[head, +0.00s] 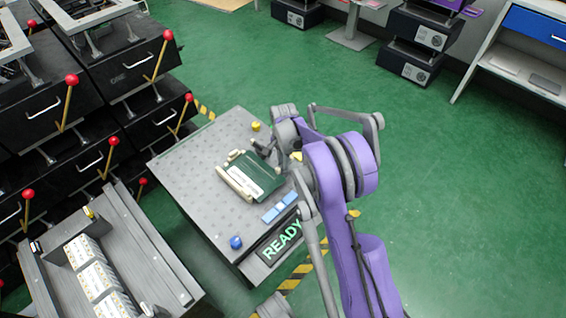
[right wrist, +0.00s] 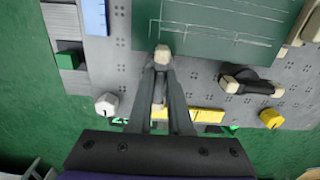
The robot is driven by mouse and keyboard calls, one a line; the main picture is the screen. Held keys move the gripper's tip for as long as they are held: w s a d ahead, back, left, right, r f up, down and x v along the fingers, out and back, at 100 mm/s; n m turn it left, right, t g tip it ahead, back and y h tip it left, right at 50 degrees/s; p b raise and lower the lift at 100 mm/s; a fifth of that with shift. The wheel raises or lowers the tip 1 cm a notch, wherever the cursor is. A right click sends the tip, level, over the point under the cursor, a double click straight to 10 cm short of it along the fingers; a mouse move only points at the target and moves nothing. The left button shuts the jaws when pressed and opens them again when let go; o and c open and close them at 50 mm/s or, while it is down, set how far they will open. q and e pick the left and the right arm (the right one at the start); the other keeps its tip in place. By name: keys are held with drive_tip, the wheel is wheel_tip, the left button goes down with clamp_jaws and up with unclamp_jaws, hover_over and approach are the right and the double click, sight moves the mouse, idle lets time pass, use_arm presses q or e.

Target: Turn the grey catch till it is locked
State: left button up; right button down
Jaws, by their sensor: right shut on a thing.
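My right gripper (right wrist: 162,70) comes over the grey perforated bench from the right in the head view, and its wrist covers its fingertips there. In the right wrist view its two dark fingers are shut on a small catch with a cream tip (right wrist: 162,52), at the edge of the green plate (right wrist: 205,22). The fingers hide most of that catch, so its angle cannot be told. A dark catch with cream ends (right wrist: 250,82) lies apart from the fingers, to their right. The green plate also shows in the head view (head: 262,178). My left gripper is not in view.
The bench (head: 185,160) has a blue knob (head: 236,242), blue strips (head: 270,213), a yellow knob (head: 256,126) and a lit READY sign (head: 280,242). Black cabinets with red-knobbed levers stand left. A grey tray unit (head: 165,270) is at lower left. Green floor is free at right.

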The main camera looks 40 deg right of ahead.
idle(0.4)
drive_tip(key=c, duration=0.8)
unclamp_jaws()
drive_tip(key=shift+c, duration=0.2)
drive_tip(key=shift+r, duration=0.1)
wheel_tip(320, 180, up, 11)
drive_tip(key=p, duration=0.2)
drive_tip(key=shift+p, duration=0.3)
